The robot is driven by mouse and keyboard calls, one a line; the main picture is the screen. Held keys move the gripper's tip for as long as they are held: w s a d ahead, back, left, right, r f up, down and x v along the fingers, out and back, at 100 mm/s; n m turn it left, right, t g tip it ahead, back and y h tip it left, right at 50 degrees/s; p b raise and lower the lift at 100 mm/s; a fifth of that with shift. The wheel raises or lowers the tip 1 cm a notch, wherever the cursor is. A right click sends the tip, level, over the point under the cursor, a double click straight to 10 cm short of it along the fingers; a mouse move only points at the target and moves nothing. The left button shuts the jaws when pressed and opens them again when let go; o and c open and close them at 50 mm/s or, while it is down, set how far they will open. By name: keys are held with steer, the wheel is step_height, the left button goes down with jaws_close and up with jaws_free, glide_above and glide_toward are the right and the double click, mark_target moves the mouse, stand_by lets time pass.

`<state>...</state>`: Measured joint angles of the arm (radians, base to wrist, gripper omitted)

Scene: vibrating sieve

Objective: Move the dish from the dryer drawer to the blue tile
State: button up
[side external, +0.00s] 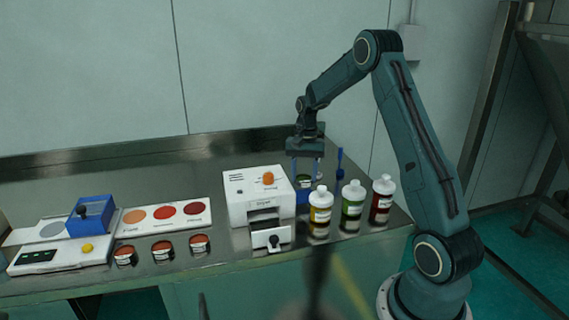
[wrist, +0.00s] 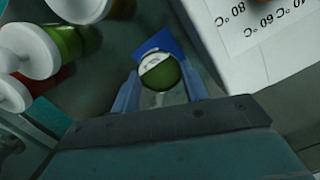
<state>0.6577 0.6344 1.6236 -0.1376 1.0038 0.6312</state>
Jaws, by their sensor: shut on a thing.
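My gripper (side external: 305,176) is shut on a small dish with green contents and a white label. The dish (wrist: 160,72) sits between the two blue fingers in the wrist view, and shows dark between them in the side view (side external: 304,182). The blue tile (wrist: 157,42) shows partly behind the dish in the wrist view; the dish covers the rest. I cannot tell the gap between dish and tile. The white dryer (side external: 240,207) stands left of my gripper in the side view. Its drawer (side external: 262,238) is at the front, with a black knob, and sticks out.
Yellow (side external: 320,212), green (side external: 353,207) and dark red (side external: 382,200) bottles with white caps stand close in front and to the right. A blue upright tool (side external: 340,165) is behind them. Colour samples, small jars and a blue-topped device (side external: 90,215) are at left.

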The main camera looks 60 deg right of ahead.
mark_target(304, 185)
steer(key=shift+f, duration=2.1)
steer(key=shift+f, duration=0.15)
steer(key=o, duration=1)
steer(key=shift+c, duration=0.2)
step_height(304, 185, up, 12)
steer(key=d, duration=0.1)
steer(key=shift+w+d, duration=0.3)
steer(key=shift+a+r, duration=0.1)
steer(key=shift+r, duration=0.1)
